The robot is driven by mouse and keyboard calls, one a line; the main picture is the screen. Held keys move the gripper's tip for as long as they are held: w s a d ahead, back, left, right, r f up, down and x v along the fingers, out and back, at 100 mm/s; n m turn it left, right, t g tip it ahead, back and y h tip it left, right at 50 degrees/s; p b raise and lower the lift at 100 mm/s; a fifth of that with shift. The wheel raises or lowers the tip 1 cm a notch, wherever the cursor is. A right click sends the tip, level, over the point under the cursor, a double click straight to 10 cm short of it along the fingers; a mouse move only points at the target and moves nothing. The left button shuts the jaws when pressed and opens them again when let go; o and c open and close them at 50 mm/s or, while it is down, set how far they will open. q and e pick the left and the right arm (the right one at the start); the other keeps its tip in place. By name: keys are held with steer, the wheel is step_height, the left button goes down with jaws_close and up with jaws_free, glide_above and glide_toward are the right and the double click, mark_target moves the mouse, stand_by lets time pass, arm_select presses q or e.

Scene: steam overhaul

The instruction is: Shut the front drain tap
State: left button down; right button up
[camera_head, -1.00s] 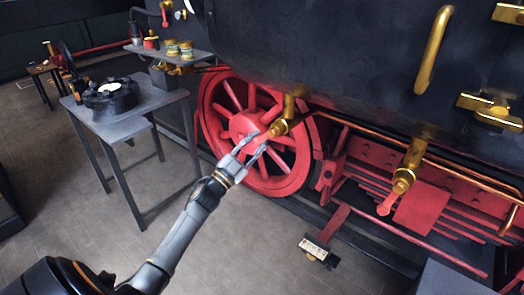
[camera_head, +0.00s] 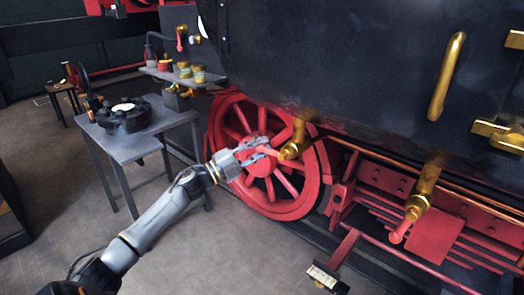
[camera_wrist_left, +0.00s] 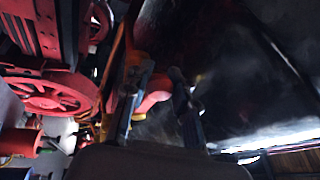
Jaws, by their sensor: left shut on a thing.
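A brass drain tap (camera_head: 294,148) hangs under the dark boiler side, in front of the red spoked wheel. Its short red handle (camera_head: 272,153) points left from the tap body. My left gripper (camera_head: 265,147) is shut on this red handle, with its fingers on either side. In the left wrist view the red handle (camera_wrist_left: 154,102) shows between the two dark fingers (camera_wrist_left: 155,110), with brass behind it. A second brass drain tap (camera_head: 417,205) is farther right, its red handle (camera_head: 400,232) slanting down and left, untouched. My right gripper is not in view.
A grey table (camera_head: 130,145) with a dark round part (camera_head: 125,117) stands at the left. A shelf (camera_head: 180,76) with tins is behind it. The red wheel (camera_head: 225,125) and copper pipe (camera_head: 365,150) are close to the gripper. Floor at lower left is clear.

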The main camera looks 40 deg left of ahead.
arm_select(q)
steer(key=shift+r+m, duration=0.2)
steer(key=shift+m, duration=0.1)
steer(key=c, duration=1.6)
jaws_free()
steer(key=o, duration=0.5)
steer(key=shift+s+a, duration=0.15)
steer(key=shift+s, duration=0.05)
steer(key=shift+s+a+f, duration=0.1)
steer(key=shift+s+f, duration=0.05)
steer(key=shift+s, duration=0.15)
steer(key=v, duration=1.1)
steer(key=shift+s+a, duration=0.15)
